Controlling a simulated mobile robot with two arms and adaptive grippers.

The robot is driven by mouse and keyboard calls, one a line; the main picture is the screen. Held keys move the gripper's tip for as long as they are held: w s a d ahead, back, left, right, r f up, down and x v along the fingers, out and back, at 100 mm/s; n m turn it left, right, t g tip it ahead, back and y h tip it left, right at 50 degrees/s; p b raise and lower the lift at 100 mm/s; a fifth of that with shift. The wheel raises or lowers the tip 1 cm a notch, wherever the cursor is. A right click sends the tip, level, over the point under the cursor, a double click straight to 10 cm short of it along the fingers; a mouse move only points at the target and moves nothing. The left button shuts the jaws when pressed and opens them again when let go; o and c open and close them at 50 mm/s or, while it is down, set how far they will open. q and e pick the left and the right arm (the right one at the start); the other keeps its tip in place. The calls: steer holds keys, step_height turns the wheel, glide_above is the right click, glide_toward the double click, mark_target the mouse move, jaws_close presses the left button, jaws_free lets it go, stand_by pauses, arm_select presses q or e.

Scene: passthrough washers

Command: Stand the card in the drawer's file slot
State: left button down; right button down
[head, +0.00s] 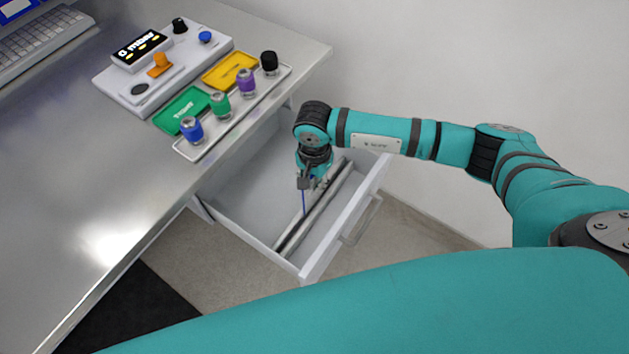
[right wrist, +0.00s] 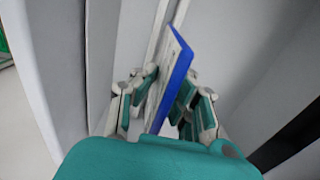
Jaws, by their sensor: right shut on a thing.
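The card is thin and white with a blue edge. In the right wrist view the card (right wrist: 178,68) is between the fingers of my right gripper (right wrist: 160,98). The drawer (head: 235,190) is pulled open under the desk. Its file slot (head: 322,207) is a pair of long parallel rails along the drawer's right part. The card is over or between these rails; I cannot tell how deep its lower edge sits. My left gripper is out of view.
The desk (head: 150,190) overhangs the drawer's left side. A tray (head: 200,150) with several coloured knobbed pieces stands at the desk edge. The drawer front (head: 345,220) with its handle is to the right of the slot. The drawer's left floor is clear.

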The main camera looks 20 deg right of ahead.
mark_target(314, 193)
steer(key=shift+b, duration=0.3)
stand_by(0.6)
steer(key=shift+f+b, duration=2.6)
steer(key=shift+f, duration=0.05)
stand_by(0.4)
steer(key=c, duration=0.8)
jaws_free()
steer(key=shift+r+p, duration=2.6)
steer(key=shift+r, duration=1.95)
